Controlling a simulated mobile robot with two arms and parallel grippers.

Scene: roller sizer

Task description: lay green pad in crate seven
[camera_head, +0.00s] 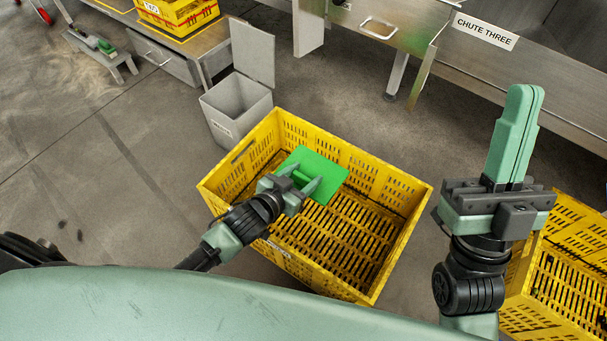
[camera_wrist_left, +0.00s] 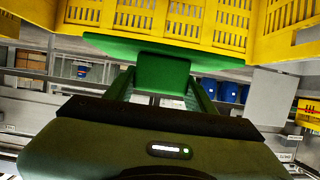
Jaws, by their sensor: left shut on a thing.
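A flat green pad (camera_head: 328,171) with a raised green grip shows over the opening of the yellow slatted crate (camera_head: 408,205) in the head view. My left gripper (camera_head: 303,183) is shut on the pad's grip. The pad lies toward the crate's far left part; whether it touches the crate floor I cannot tell. In the left wrist view the pad (camera_wrist_left: 110,44) and its grip (camera_wrist_left: 161,73) show between the fingers, close to the yellow crate wall (camera_wrist_left: 205,18). The label on this crate is too small to read. My right gripper (camera_head: 518,130) points up, fingers together and empty.
Another yellow crate (camera_head: 545,312) stands at the lower right, partly behind my right arm. A grey lidded bin (camera_head: 232,110) stands just beyond the crate. A steel bench marked CHUTE THREE (camera_head: 485,31) runs along the back right.

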